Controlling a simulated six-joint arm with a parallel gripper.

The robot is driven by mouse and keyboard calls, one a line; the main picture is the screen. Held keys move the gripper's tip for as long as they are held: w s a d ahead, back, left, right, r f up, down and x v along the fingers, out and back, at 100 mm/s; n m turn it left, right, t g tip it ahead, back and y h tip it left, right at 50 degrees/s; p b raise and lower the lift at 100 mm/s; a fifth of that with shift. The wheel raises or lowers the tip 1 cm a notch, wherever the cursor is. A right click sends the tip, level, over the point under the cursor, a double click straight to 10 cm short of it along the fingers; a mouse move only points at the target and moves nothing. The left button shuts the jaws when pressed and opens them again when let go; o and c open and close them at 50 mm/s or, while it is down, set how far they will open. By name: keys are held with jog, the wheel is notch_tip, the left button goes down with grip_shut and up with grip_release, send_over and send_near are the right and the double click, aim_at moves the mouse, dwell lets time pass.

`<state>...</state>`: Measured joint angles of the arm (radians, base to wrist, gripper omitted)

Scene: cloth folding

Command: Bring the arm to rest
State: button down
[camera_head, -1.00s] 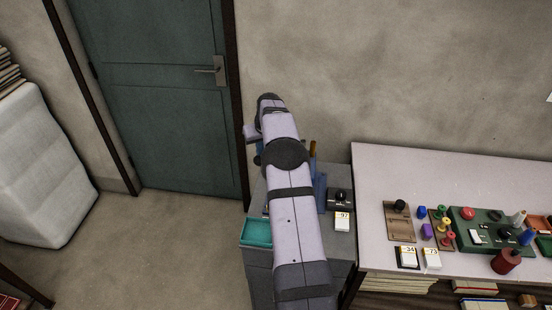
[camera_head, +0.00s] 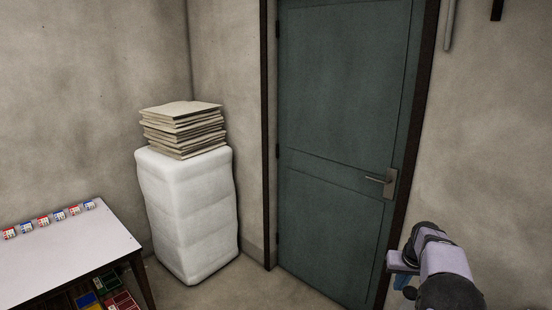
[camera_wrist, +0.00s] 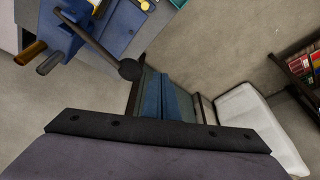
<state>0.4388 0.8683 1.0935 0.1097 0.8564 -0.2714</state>
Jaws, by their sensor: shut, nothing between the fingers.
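My gripper shows in the wrist view as two blue fingers (camera_wrist: 166,84) side by side, shut with nothing between them. In the head view my arm (camera_head: 443,265) is at the lower right, in front of the wall beside the door. A bit of blue (camera_head: 403,282) shows below its end, and the fingers are not clear there. Most of the arm is outside the head view.
A teal door (camera_head: 340,130) stands left of my arm. A white wrapped block (camera_head: 188,215) carries stacked cardboard (camera_head: 183,130). A white table (camera_head: 65,258) holds several small boxes. In the wrist view, a dark rod with a round end (camera_wrist: 130,69) lies near the fingers.

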jog(key=s+a+n+g+b, duration=0.2)
jog(key=s+a, duration=1.4)
jog(key=a, duration=0.2)
jog(key=s+a+f+g, duration=0.1)
jog(key=s+a, duration=0.2)
jog(key=s, duration=0.6)
jog(key=s+a+f, duration=0.2)
jog(key=s+a, duration=0.1)
jog(key=s, duration=0.7)
jog(key=shift+s+a+f+n+g+y+b, duration=0.2)
jog(key=shift+a+n+g+y+b, duration=0.15)
jog(key=shift+g+y+b, duration=0.1)
notch_tip(320, 180, down, 26)
jog(key=b, duration=2.6)
jog(key=shift+r, duration=0.1)
